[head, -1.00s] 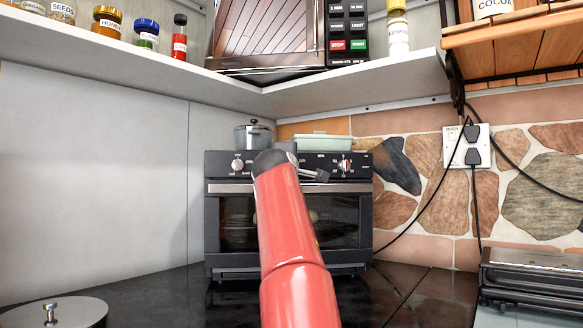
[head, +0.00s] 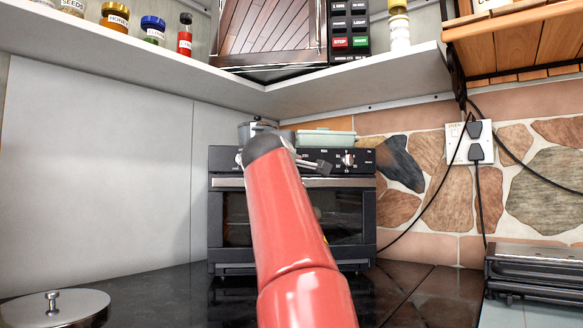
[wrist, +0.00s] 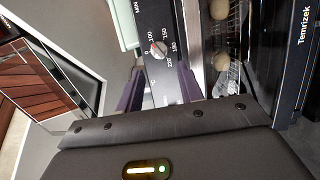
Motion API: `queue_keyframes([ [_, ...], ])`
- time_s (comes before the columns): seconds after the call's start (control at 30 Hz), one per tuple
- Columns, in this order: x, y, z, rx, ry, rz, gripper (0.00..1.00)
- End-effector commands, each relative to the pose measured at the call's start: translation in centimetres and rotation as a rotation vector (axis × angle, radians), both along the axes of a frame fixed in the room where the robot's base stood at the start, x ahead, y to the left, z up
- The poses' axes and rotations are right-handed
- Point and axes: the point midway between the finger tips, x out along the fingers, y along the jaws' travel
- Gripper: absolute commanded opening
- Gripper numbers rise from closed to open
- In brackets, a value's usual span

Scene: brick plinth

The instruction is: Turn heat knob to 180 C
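The black oven (head: 222,263) stands on the dark counter with knobs along its upper panel. The right knob (head: 348,160), pale with a red mark, faces me. In the wrist view a pale knob with a reddish mark (wrist: 158,48) sits amid printed numbers, including 0, 100 and 150, turned sideways. I cannot read exactly where it points. My gripper (head: 322,167) is just left of the right knob in the head view. In the wrist view my gripper's dark fingers (wrist: 160,88) are spread, empty, one toward each side of the knob, and look apart from it.
A pale green dish (head: 325,138) and a grey pot (head: 256,130) stand on the oven. A white shelf (head: 370,75) hangs above. My red arm hides part of the oven front. A round metal lid (head: 55,308) and a grill (head: 535,275) flank the counter.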

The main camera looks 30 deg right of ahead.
Motion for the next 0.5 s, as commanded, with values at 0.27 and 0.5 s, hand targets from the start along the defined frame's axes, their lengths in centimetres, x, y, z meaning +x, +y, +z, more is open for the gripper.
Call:
queue_keyframes([
  [0.27,-0.1,0.1,0.0,0.001,0.001,0.0,0.4],
  [0.5,0.8,-0.5,-1.5,0.059,-0.022,0.059,0.5],
])
